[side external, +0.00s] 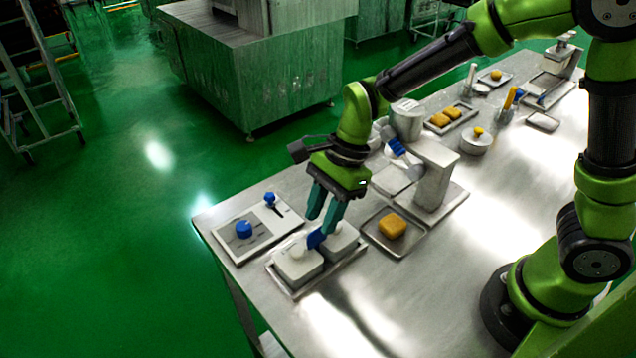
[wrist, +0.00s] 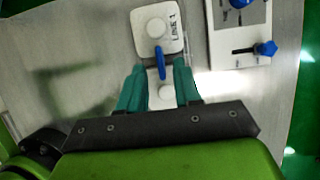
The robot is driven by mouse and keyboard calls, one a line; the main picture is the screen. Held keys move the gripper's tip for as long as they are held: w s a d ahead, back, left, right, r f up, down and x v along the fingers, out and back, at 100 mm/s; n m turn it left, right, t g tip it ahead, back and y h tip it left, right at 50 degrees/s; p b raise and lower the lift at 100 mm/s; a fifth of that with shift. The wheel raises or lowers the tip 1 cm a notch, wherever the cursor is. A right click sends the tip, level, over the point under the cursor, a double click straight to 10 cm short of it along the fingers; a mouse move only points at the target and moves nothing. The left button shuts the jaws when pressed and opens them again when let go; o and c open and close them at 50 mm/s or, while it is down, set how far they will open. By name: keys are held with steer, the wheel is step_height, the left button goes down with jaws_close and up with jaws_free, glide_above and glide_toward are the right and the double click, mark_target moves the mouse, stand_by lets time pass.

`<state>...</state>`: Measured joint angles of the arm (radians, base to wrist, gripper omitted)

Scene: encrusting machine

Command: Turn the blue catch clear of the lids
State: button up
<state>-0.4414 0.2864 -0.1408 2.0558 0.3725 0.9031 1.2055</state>
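The blue catch (side external: 316,238) sits between two white lids with round knobs, the left lid (side external: 298,262) and the right lid (side external: 343,241). In the wrist view the catch (wrist: 161,62) points lengthwise from one lid to the other and overlaps the edges of both. The lid marked "LINE 1" (wrist: 158,45) is in full view there; the other lid (wrist: 165,103) is partly hidden by my gripper. My gripper (wrist: 159,70) is open, with its teal fingers apart on either side of the catch's near end. I cannot tell whether they touch it.
The lids stand in a shallow metal tray (side external: 330,277). A control panel (side external: 258,232) with a blue knob and a blue-topped slider lies to the left. A tray with an orange piece (side external: 392,226) and a grey machine (side external: 434,175) stand to the right. The front table is clear.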

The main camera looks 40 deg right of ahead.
mark_target(317, 242)
steer(key=shift+x, duration=1.15)
jaws_close()
